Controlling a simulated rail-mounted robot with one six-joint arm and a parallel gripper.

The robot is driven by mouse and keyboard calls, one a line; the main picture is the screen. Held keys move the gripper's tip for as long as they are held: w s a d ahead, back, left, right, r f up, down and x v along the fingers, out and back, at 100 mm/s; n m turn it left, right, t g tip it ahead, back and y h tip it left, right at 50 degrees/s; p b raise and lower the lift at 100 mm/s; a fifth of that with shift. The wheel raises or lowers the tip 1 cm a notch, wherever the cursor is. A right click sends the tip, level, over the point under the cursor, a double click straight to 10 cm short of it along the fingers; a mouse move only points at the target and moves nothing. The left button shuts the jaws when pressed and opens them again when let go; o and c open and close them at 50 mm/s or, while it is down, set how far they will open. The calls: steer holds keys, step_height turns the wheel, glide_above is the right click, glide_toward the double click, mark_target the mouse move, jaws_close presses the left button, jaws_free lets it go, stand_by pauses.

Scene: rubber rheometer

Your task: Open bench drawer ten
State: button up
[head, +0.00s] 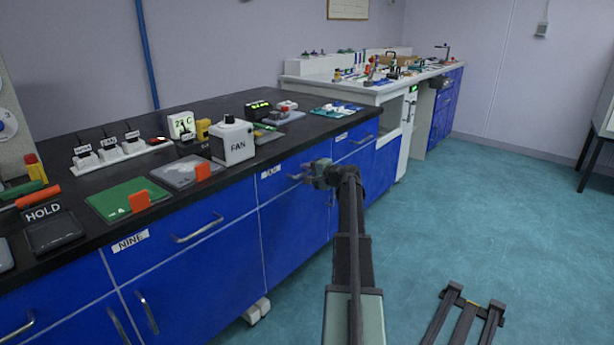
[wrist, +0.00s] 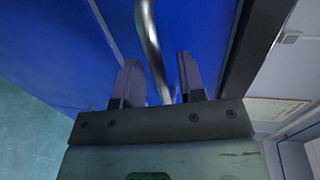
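Bench drawer ten (head: 283,188) looks like the blue drawer to the right of the one labelled NINE. Its white label (head: 270,172) is too small to read surely. Its front looks flush with the bench. My gripper (head: 308,176) is at this drawer's front and hides most of its handle. In the wrist view the metal bar handle (wrist: 151,40) runs between the two fingers of my gripper (wrist: 158,82). The fingers are apart, with a gap on each side of the bar, so my gripper is open around the handle and not closed on it.
The black worktop (head: 230,104) overhangs just above the drawers; its dark edge (wrist: 250,45) runs close beside one finger. A FAN box (head: 233,140) stands near the edge above. The drawer marked NINE (head: 180,232) is to the left.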

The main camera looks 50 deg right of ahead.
steer(key=shift+w, duration=0.2)
jaws_close()
steer(key=shift+a, duration=0.1)
